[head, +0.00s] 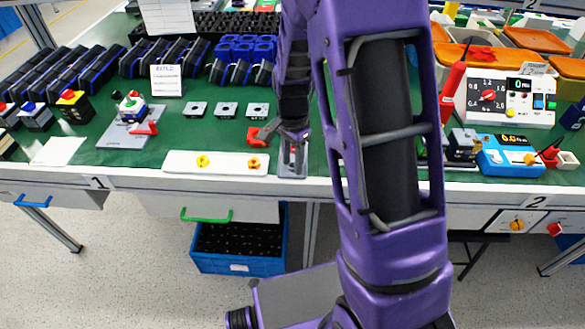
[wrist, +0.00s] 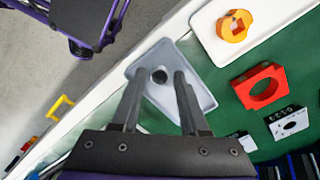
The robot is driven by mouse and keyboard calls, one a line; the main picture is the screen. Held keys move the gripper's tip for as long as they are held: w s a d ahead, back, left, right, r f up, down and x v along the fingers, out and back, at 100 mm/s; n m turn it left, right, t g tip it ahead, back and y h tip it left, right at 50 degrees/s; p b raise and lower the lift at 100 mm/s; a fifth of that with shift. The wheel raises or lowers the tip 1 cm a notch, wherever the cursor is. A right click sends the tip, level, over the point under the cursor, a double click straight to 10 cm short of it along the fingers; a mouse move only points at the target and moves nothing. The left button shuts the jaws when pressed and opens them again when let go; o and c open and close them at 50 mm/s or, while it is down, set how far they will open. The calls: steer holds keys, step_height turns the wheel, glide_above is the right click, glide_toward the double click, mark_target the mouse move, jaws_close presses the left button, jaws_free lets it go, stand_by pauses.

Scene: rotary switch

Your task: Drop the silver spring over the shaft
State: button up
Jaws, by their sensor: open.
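My gripper (head: 291,141) is open over a small grey tray (head: 291,170) at the table's front edge. In the wrist view, the fingertips (wrist: 159,77) stand apart on either side of a small dark round piece (wrist: 159,76) in the tray. It may be the silver spring seen end-on, but it is too small to tell. I see nothing held between the fingers. A grey fixture plate (head: 112,138) at the left carries a block with a red and green top (head: 131,103). I cannot make out the shaft for certain.
A white tray (head: 216,170) with two yellow-orange knobs (wrist: 235,25) is beside the grey tray. A red block with a hole (wrist: 262,87) and pale plates with holes (head: 227,109) lie behind. Black and blue switch bodies fill the back. The green mat (head: 190,140) has open patches.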

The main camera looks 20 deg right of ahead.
jaws_close()
stand_by(0.3)
